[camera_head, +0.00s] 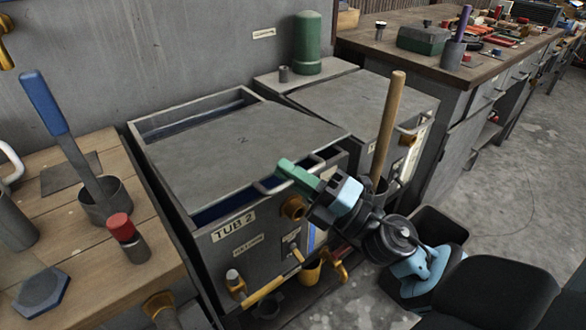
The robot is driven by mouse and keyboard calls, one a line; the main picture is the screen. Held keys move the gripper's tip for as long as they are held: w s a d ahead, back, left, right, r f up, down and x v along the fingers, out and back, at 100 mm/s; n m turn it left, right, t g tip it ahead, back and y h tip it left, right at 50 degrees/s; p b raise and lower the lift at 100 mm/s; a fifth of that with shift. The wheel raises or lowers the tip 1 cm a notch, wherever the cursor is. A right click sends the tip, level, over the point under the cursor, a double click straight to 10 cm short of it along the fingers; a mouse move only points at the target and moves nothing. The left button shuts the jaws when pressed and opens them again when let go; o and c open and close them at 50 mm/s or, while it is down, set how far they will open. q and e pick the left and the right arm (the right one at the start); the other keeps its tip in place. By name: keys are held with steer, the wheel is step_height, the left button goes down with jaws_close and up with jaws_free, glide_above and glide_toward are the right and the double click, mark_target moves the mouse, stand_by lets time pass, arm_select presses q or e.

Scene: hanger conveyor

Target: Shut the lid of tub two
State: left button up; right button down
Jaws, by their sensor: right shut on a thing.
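Tub two is a grey metal box (237,250) with a "TUB 2" label on its front. Its flat grey lid (235,150), marked 2, lies over most of the top. Dark openings show along the back edge and under the lid's front edge, so the lid is not flush there. My right gripper (287,174), with green fingers, is at the lid's front handle (268,189) and is shut on it. The fingers hide part of the handle. My left gripper is not in view.
A wooden bench (60,245) with tools stands at left. A second tub (350,105) stands close on the right, with a green cylinder (307,45) behind. A wooden shaft (391,120) rises beside my right gripper. Valves and a yellow handle (263,291) jut out below.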

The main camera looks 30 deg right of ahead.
steer(key=shift+s+a+r, duration=0.1)
steer(key=shift+s+r, duration=0.05)
steer(key=c, duration=1.8)
jaws_free()
steer(key=o, duration=0.3)
steer(key=shift+s+r, duration=0.1)
steer(key=shift+s, duration=0.2)
steer(key=shift+w, duration=0.15)
steer(key=shift+f, duration=0.2)
